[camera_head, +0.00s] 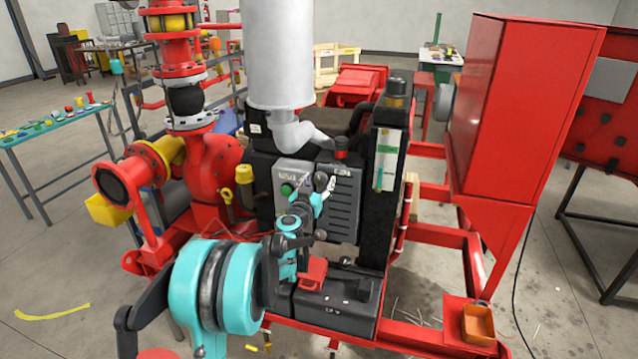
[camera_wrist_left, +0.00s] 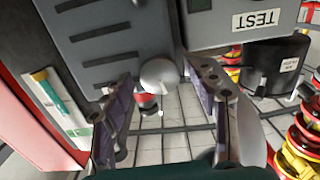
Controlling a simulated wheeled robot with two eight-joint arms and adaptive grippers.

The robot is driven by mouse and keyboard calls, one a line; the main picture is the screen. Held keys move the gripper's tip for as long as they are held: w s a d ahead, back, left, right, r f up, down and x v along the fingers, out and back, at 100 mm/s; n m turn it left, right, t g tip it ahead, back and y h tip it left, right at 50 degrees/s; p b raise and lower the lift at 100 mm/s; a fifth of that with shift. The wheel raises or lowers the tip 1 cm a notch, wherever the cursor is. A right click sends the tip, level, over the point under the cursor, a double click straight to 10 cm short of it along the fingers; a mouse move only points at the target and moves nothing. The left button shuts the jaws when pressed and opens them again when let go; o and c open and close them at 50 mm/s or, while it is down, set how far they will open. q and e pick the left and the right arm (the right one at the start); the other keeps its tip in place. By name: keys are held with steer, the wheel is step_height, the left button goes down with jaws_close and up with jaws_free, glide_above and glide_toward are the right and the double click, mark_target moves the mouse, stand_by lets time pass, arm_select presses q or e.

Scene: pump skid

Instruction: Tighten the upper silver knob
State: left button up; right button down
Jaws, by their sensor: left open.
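A round silver knob (camera_wrist_left: 159,74) shows in the left wrist view at the edge of the grey slotted panel. In the head view a small silver knob (camera_head: 320,181) sits on the front of the grey control panel, just above my left gripper (camera_head: 318,203). In the wrist view the two fingers of my left gripper (camera_wrist_left: 157,84) are spread, one on each side of the silver knob. A gap shows beside the knob, and I cannot tell whether either finger touches it. A second silver knob is not clearly visible. My right gripper is in neither view.
The panel has a green button (camera_head: 287,189) and a slotted grille (camera_head: 343,208). A black battery box (camera_head: 335,305) lies below my gripper. A red cabinet (camera_head: 520,110) stands at the right, and red pump piping (camera_head: 215,165) at the left.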

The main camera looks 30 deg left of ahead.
arm_select(q)
steer(key=c, duration=1.2)
steer(key=shift+o, duration=0.2)
